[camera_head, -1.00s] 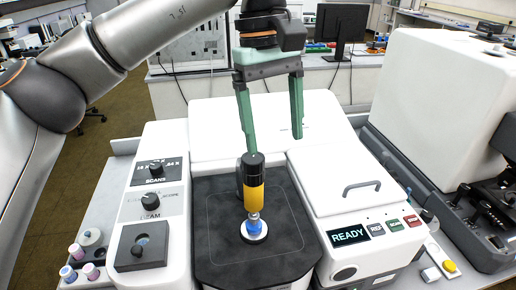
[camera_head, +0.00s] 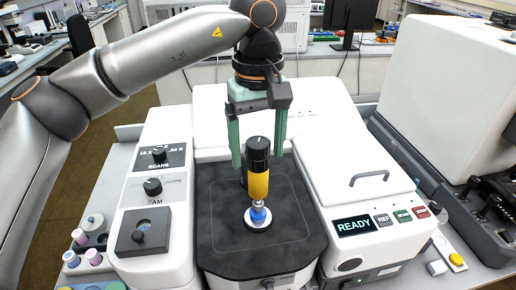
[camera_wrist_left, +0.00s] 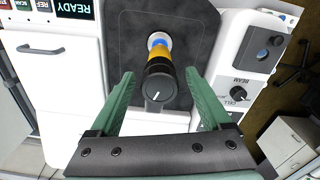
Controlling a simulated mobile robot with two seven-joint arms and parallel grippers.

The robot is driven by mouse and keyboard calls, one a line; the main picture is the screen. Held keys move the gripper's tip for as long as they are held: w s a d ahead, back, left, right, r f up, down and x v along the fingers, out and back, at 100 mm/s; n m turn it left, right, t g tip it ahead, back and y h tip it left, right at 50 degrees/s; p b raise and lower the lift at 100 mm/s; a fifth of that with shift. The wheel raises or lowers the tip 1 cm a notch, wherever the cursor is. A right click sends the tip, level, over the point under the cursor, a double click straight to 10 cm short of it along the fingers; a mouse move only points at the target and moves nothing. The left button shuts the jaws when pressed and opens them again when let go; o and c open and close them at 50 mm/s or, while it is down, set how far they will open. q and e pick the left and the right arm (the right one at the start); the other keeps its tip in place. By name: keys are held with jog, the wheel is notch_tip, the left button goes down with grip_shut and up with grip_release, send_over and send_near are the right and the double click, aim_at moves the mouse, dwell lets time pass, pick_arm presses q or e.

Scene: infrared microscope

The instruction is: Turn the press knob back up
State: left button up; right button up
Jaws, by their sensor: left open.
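The press knob (camera_head: 258,146) is a black cylinder with a white line on top, above a yellow sleeve (camera_head: 258,185) with a blue and white tip below it. The press stands over the dark plate (camera_head: 225,215) in the middle of the instrument. My left gripper (camera_head: 258,158) is open and points down, with one green finger at each side of the knob. In the left wrist view the knob (camera_wrist_left: 158,90) lies between the open fingers (camera_wrist_left: 159,76), with a gap on both sides. My right gripper is not in view.
Left of the plate is a panel with SCANS and BEAM knobs (camera_head: 152,187). To the right are a lid with a grey handle (camera_head: 369,178) and a READY display (camera_head: 354,226). Small capped vials (camera_head: 80,237) stand at the far left.

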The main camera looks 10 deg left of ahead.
pick_arm(q)
jog(key=shift+f, duration=0.3)
grip_shut()
dwell(0.6)
